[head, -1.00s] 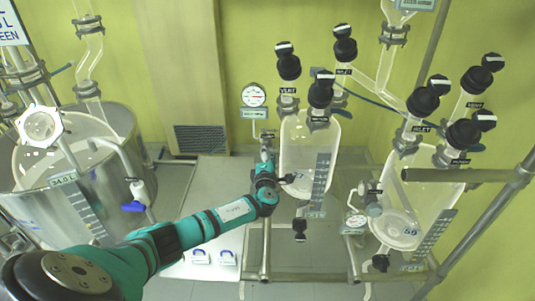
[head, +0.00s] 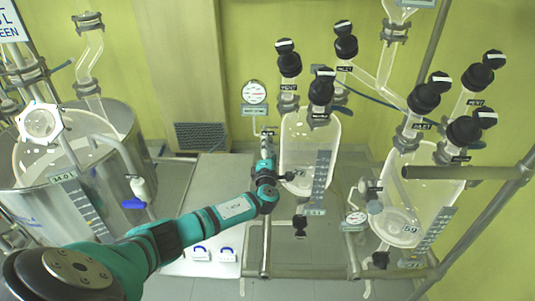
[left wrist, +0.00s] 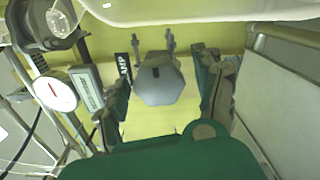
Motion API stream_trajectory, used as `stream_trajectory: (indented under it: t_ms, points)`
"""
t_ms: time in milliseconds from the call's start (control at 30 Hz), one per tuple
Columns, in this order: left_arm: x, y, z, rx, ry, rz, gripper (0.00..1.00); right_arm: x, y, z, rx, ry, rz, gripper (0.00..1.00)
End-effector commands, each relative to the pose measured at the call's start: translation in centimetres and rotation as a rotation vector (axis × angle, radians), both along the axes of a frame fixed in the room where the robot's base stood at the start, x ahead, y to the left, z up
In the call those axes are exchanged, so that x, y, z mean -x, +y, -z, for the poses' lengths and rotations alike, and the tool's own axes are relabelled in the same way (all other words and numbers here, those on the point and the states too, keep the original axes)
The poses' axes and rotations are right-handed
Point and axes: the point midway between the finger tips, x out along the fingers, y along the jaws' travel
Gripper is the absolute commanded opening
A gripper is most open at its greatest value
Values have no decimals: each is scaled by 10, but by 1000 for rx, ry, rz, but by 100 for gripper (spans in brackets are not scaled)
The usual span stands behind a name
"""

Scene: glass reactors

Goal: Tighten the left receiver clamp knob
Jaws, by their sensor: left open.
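The clamp knob (left wrist: 158,84) is grey and many-sided, with a dark mark on its face. It shows in the left wrist view beside a black label (left wrist: 124,68) reading "CLAMP". My left gripper (left wrist: 162,90) is open, with one green-and-grey finger on each side of the knob and visible gaps to both. In the head view the left gripper (head: 266,150) is just left of the left receiver (head: 303,150), a clear glass vessel. The knob cannot be made out there behind the gripper. My right gripper is not in view.
A round gauge (head: 254,92) is on the wall above the gripper; a gauge (left wrist: 55,90) shows in the left wrist view. The right receiver (head: 418,205) and metal frame pipes (head: 470,174) stand right. A large steel-walled vessel (head: 125,180) stands left.

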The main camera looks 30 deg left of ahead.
Motion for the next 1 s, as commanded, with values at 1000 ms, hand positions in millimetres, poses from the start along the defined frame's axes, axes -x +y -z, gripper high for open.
stream_trajectory:
  t_ms: [1000]
  points:
    - [103,-62,1,0,1,0,69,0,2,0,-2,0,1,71]
